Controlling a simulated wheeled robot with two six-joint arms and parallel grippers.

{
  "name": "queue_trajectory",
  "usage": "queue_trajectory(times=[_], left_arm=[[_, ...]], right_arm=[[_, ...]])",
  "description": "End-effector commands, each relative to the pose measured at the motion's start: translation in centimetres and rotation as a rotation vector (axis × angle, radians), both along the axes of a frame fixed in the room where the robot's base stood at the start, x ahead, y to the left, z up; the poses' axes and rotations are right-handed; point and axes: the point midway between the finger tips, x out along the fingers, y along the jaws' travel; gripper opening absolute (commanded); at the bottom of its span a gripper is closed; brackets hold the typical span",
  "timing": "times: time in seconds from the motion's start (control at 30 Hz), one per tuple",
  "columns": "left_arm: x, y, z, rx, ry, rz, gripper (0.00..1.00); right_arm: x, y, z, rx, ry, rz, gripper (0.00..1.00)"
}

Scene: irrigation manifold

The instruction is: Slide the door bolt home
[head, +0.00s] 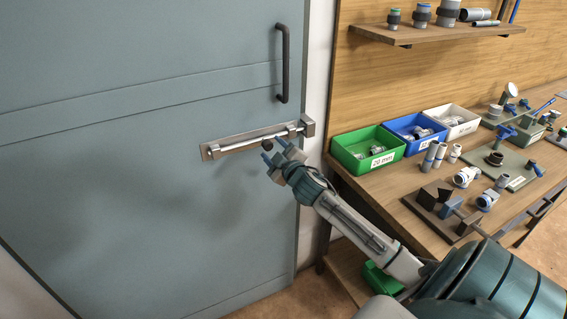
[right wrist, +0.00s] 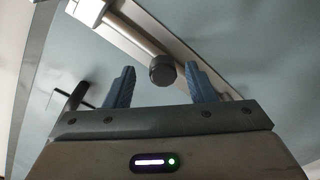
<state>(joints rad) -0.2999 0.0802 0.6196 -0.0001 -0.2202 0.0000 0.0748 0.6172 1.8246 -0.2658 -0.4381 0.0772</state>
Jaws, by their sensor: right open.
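The door bolt is a pale rod (head: 245,143) on a long metal plate (head: 210,151) fixed to the blue-grey door (head: 130,150). A bracket and block (head: 307,127) stand at its right end, by the door's edge. A dark round knob (head: 267,146) sticks out from the rod. My right gripper (head: 274,151) is open at the knob. In the right wrist view the knob (right wrist: 162,70) shows between the two blue fingers (right wrist: 160,86), with gaps on both sides. Whether the rod's tip is inside the block cannot be told. My left gripper is out of view.
A dark door handle (head: 284,65) stands above the bolt. To the right, a wooden workbench (head: 405,185) holds green (head: 367,150), blue (head: 414,133) and white (head: 452,122) bins, with pipe fittings and fixtures. A shelf (head: 430,34) hangs above. The door left of the bolt is clear.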

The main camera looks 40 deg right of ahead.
Motion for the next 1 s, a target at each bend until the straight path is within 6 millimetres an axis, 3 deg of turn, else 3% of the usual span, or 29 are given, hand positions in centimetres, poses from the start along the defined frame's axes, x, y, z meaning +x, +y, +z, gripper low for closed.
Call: queue_trajectory(times=[0.2,0.4,0.6,1.0], left_arm=[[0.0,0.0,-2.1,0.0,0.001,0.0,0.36],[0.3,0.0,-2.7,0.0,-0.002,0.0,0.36],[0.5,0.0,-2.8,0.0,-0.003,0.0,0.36],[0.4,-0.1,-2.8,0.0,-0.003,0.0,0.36]], right_arm=[[-4.3,0.7,-0.5,-0.006,0.003,0.001,0.5],[-6.8,1.1,-0.3,-0.004,0.004,-0.001,0.5],[-7.8,1.3,-0.1,-0.001,0.002,-0.001,0.5],[-7.8,1.3,-0.1,0.0,0.001,-0.002,0.5]])
